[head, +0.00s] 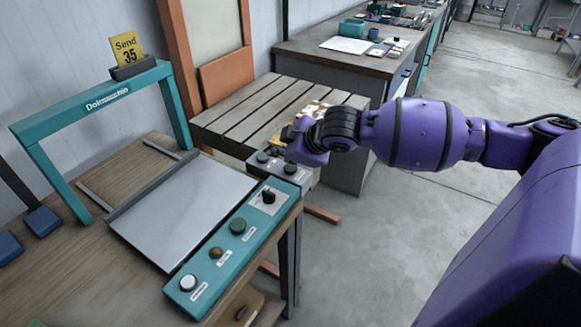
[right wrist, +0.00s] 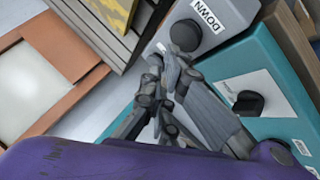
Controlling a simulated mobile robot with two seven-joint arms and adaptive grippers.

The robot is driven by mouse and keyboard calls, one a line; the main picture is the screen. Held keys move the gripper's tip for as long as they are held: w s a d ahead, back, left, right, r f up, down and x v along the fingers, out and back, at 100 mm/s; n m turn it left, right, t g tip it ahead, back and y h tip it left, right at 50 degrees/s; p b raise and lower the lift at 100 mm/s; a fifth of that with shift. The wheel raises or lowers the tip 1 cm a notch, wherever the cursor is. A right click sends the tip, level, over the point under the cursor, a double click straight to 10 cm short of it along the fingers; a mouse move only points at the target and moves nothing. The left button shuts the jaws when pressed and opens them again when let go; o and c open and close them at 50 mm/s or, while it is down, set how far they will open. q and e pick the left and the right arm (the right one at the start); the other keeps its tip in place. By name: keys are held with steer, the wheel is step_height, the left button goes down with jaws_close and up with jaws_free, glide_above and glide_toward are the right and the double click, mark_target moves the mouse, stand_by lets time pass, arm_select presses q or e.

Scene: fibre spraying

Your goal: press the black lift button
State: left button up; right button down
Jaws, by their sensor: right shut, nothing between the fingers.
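One dark button (head: 263,157) is at the left and another (head: 290,168) at the right. In the right wrist view, a black button (right wrist: 185,35) stands beside a label reading DOWN on the grey box (right wrist: 215,20). My right gripper (head: 300,140) is over the box, partly hidden by its own wrist. In the wrist view its closed, empty fingers (right wrist: 165,62) point toward the DOWN button; I cannot tell whether they touch it.
A teal panel (head: 232,250) with several knobs and buttons lies just in front, its black knob (head: 268,196) close to the box. The slatted lift table (head: 240,110) is behind. A teal frame (head: 100,100) stands at left. Open floor (head: 480,120) is at right.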

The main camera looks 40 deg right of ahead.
steer(key=shift+f, duration=0.15)
stand_by(0.7)
steer(key=shift+f, duration=0.25)
arm_select(q)
steer(key=shift+w+r, duration=0.1)
steer(key=shift+r, duration=0.1)
